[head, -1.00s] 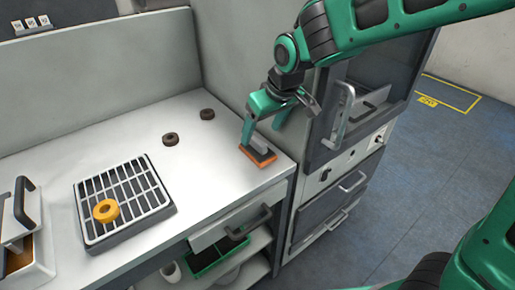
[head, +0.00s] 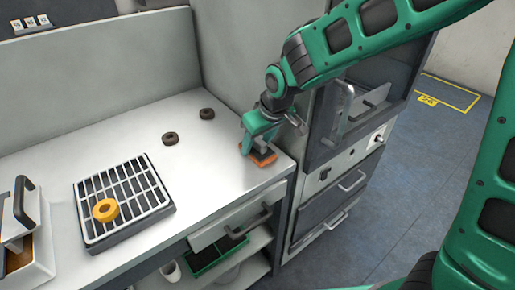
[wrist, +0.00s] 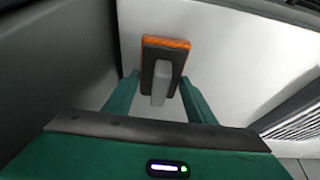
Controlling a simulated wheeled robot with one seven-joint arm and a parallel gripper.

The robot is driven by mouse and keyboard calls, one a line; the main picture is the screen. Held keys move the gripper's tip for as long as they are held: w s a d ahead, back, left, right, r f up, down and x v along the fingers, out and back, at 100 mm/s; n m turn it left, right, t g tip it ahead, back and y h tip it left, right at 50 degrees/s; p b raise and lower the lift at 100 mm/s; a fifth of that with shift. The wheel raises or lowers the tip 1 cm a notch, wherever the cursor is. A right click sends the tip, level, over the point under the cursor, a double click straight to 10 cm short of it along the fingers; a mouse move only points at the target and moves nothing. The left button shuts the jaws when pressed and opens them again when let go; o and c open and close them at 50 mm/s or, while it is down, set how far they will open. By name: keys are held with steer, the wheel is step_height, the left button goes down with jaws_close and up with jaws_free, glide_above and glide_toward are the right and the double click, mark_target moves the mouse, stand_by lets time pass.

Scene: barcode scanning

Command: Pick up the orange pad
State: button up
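The orange pad (head: 264,159) lies on the right end of the white counter, near its front corner. In the wrist view it is a dark block with an orange base (wrist: 165,43) and a grey handle (wrist: 161,83) standing up from it. My gripper (head: 257,146) is low over the pad. In the wrist view its two green fingers (wrist: 160,92) are apart, one on each side of the handle, with a gap on both sides. The fingers partly hide the pad in the head view.
A grill rack (head: 160,213) with a yellow ring (head: 105,210) on it sits on the counter (head: 120,140) to the left. Two dark rings (head: 170,138) lie behind the rack. A grey wall (head: 240,60) rises at the counter's back, and a dark cabinet (head: 330,205) stands to the right.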

steer(key=c, duration=0.4)
steer(key=shift+r, duration=0.1)
steer(key=shift+r, duration=0.6)
step_height(320, 180, up, 3)
steer(key=shift+f, duration=0.1)
steer(key=s+a+r, duration=0.1)
steer(key=a+r, duration=0.1)
steer(key=a, duration=0.1)
steer(key=s+a+r, duration=0.1)
steer(key=a+r, duration=0.1)
steer(key=a, duration=0.2)
steer(key=s+a+r, duration=0.1)
steer(key=a+r, duration=0.1)
steer(key=a, duration=0.2)
steer(key=shift+s+a+r, duration=0.1)
steer(key=shift+s+r, duration=0.15)
steer(key=shift+r, duration=0.15)
